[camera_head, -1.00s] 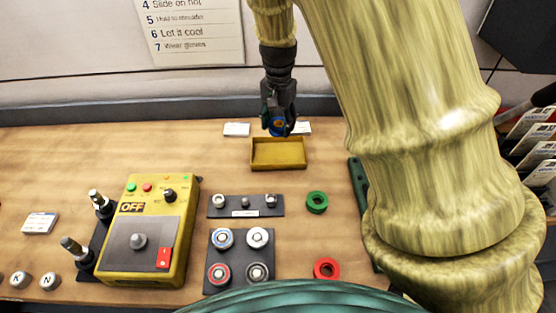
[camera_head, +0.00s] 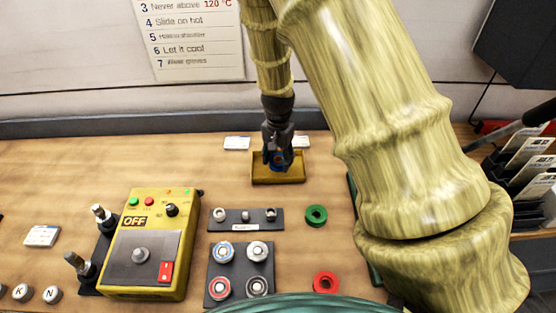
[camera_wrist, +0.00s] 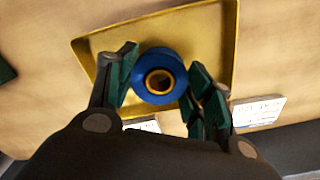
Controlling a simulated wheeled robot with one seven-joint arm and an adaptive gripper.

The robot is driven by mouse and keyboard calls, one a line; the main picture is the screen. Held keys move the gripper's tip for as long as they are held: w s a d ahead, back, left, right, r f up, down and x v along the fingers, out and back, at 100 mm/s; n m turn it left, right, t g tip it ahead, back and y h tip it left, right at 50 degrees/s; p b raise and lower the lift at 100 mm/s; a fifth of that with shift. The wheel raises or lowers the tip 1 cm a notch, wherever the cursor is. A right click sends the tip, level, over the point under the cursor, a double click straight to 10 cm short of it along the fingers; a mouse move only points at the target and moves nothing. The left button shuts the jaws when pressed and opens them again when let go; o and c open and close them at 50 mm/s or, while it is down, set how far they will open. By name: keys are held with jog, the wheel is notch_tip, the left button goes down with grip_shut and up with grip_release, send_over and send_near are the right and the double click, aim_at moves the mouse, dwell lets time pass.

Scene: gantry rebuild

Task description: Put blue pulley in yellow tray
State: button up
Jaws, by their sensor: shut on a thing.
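The blue pulley (camera_wrist: 168,58) is a blue ring with a brass-coloured centre, held between the green-padded fingers of my gripper (camera_wrist: 160,85) in the wrist view. In the head view my gripper (camera_head: 278,160) points down at the yellow tray (camera_head: 262,181), and the blue pulley (camera_head: 279,161) shows at its fingertips. The yellow tray (camera_wrist: 222,45) lies behind the pulley in the wrist view, which overlaps its floor. The pulley is over or inside the tray; whether it touches the floor cannot be told.
A green ring (camera_head: 316,215) and a red ring (camera_head: 326,283) lie right of the dark holder plate (camera_head: 240,290) with several bearings. A yellow control box (camera_head: 150,245) stands at left. White labels (camera_head: 237,143) lie behind the tray.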

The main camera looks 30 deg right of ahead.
jog(key=shift+f, duration=0.75)
jog(key=shift+f, duration=0.1)
jog(key=o, duration=1.1)
notch_tip(320, 180, up, 12)
jog(key=b, duration=0.2)
